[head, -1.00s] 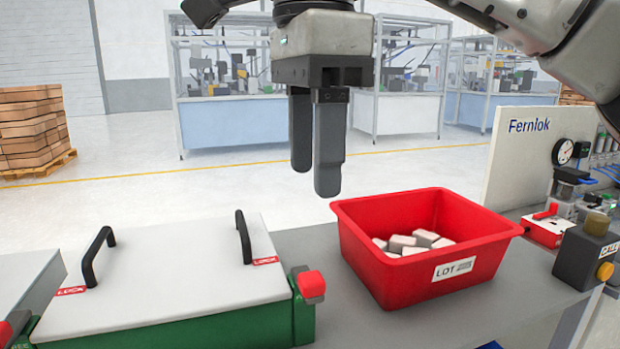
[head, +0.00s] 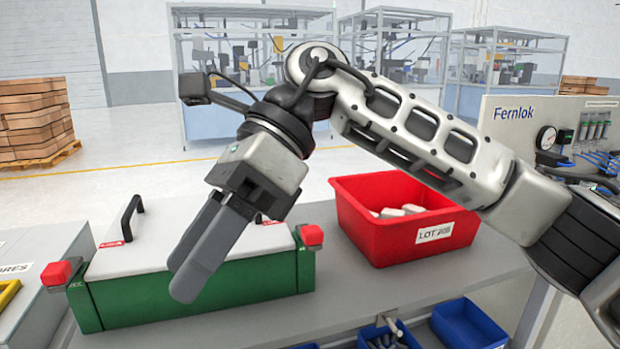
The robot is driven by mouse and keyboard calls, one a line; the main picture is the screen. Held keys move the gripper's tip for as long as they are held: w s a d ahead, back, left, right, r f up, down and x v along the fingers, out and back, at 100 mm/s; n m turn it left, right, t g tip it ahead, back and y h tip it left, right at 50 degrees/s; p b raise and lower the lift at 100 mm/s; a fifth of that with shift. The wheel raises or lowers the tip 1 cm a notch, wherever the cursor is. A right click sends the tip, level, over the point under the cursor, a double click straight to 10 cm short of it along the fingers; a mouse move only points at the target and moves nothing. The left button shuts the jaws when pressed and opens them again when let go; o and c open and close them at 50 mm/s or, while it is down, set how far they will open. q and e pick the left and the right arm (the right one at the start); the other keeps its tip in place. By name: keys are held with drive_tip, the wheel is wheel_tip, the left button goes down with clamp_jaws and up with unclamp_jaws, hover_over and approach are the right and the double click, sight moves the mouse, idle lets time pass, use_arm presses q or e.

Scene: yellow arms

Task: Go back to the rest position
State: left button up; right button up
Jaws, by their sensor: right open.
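My right gripper (head: 205,250) is in the head view, left of centre, with its arm coming in from the right. Its fingers point down and to the left, and nothing shows between them. It hangs in front of the green case (head: 240,280) with the pale lid (head: 160,240), covering part of both. I cannot tell how far it is from the case. The arm passes in front of the right part of the red bin (head: 380,238). My left gripper is not in view.
The red bin on the grey bench (head: 375,290) holds several pale blocks (head: 400,211). Blue bins (head: 468,322) sit below the bench's front edge. A panel marked Fernlok with a gauge (head: 546,138) stands at the right.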

drive_tip(key=w+d+f+m+t+y, duration=0.2)
drive_tip(key=w+m+t+y, duration=0.2)
drive_tip(key=m+t+y, duration=0.75)
drive_tip(key=w+d+f+m+t+y, duration=0.3)
drive_tip(key=m+y, duration=0.4)
drive_tip(key=m, duration=1)
drive_tip(key=w+d+f+m+t+h, duration=0.1)
drive_tip(key=d+f+m+t+h, duration=0.1)
drive_tip(key=f+m+t+h, duration=0.1)
drive_tip(key=w+d+f+m+t+h, duration=0.1)
drive_tip(key=d+f+m+t+h, duration=0.2)
drive_tip(key=f+m+h, duration=0.3)
drive_tip(key=w+d+f+m+t+h, duration=0.2)
drive_tip(key=f+m+t+h, duration=0.3)
drive_tip(key=m, duration=0.4)
drive_tip(key=shift+d+f+m+h, duration=0.25)
drive_tip(key=shift+d+f+m, duration=0.1)
drive_tip(key=shift+f, duration=0.25)
drive_tip(key=s+d+f+m+g+h, duration=0.3)
drive_tip(key=s+f, duration=0.4)
drive_tip(key=f, duration=0.4)
drive_tip(key=s+d+f+m+g+h, duration=0.4)
drive_tip(key=s+d+f, duration=0.3)
drive_tip(key=f, duration=0.4)
drive_tip(key=shift+s+d+f+m+g+h, duration=0.15)
drive_tip(key=shift+s+d+m+g+h, duration=0.35)
drive_tip(key=shift+m, duration=0.4)
